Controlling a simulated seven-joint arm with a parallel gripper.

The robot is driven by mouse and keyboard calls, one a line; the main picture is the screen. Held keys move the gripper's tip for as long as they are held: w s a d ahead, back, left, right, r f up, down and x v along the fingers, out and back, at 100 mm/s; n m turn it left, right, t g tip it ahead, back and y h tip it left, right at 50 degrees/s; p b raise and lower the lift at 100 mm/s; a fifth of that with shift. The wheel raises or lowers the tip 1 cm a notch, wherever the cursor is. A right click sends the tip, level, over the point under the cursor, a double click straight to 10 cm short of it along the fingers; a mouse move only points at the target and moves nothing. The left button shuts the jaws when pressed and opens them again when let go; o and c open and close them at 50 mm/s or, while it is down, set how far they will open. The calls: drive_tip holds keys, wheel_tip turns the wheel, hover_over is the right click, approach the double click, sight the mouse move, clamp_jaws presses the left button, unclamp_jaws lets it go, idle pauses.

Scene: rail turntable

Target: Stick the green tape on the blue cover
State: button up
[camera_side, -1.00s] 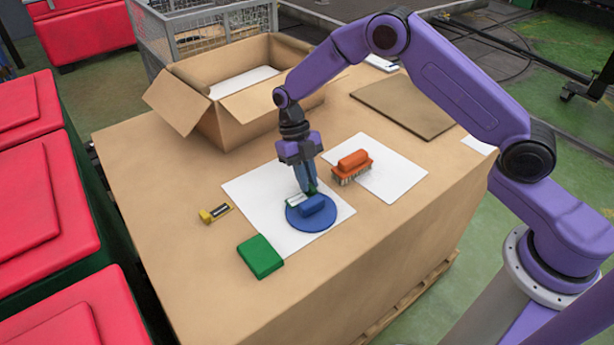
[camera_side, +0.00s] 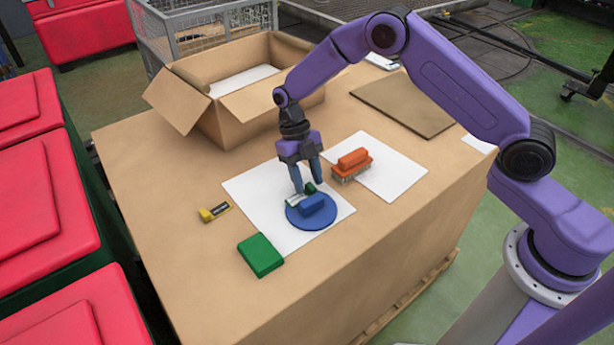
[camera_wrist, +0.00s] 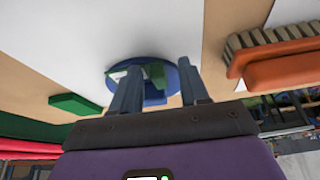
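The blue cover (camera_side: 296,222) is a round disc with a raised blue grip, lying on a white sheet. It also shows in the wrist view (camera_wrist: 173,82), partly hidden by my fingers. The green tape (camera_side: 310,188), a small dark green piece with a whitish part beside it, is at the cover's far edge. In the wrist view the green tape (camera_wrist: 155,72) appears over the cover, between my fingers. Whether it is stuck down I cannot tell. My gripper (camera_side: 308,187) is open just above the tape, its two fingers apart, also in the wrist view (camera_wrist: 158,70).
A green block (camera_side: 260,256) lies at the sheet's front left corner, and a yellow tool (camera_side: 213,213) lies further left. An orange brush (camera_side: 352,165) sits on a second white sheet to the right. An open cardboard box (camera_side: 225,115) stands behind. The table's front right is clear.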

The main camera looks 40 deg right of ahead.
drive_tip(key=v, duration=1.7)
drive_tip(key=shift+r, duration=0.25)
drive_tip(key=shift+a, duration=0.15)
drive_tip(key=s+a+r+m+t+h, duration=0.1)
drive_tip(key=s+r+m, duration=0.2)
drive_tip(key=s+m, duration=0.5)
drive_tip(key=s+r+m+t, duration=0.2)
drive_tip(key=s+m, duration=0.2)
drive_tip(key=s, duration=0.7)
drive_tip(key=s+d+f+m, duration=0.1)
drive_tip(key=s+d+m, duration=0.2)
drive_tip(key=s, duration=0.3)
drive_tip(key=s+d+f+m+t, duration=0.1)
drive_tip(key=s+d+m, duration=0.3)
drive_tip(key=s, duration=0.3)
drive_tip(key=s+d+f+m+y, duration=0.1)
drive_tip(key=s+d+m, duration=0.2)
drive_tip(key=s, duration=0.3)
drive_tip(key=shift+s+d+f+m+t, duration=0.2)
drive_tip(key=shift+s+m+t, duration=0.1)
drive_tip(key=shift+t, duration=0.1)
drive_tip(key=shift+r, duration=0.1)
